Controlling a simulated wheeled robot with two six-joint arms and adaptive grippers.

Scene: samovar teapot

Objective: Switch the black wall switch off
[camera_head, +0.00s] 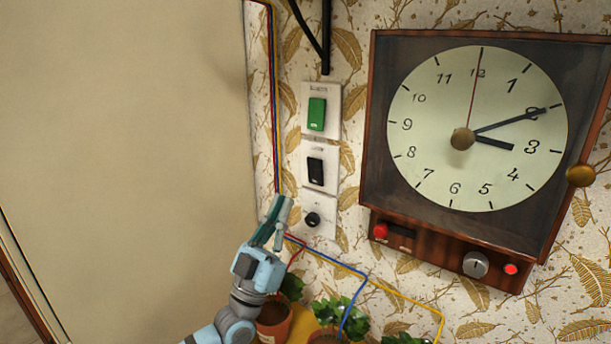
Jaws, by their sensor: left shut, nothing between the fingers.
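The black wall switch (316,171) is a dark rocker on a white plate in the middle of a vertical column on the papered wall. A green switch (317,114) sits above it and a round black knob (312,219) sits below it. My left gripper (279,208) is shut and empty, fingers pointing up, to the left of the knob and below and left of the black switch. It appears apart from the black switch. My right gripper is not in view.
A large wooden clock (463,128) with a brass knob hangs right of the switches. Coloured wires run along the wall. Potted plants (273,318) stand below. A plain beige panel (120,150) fills the left side.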

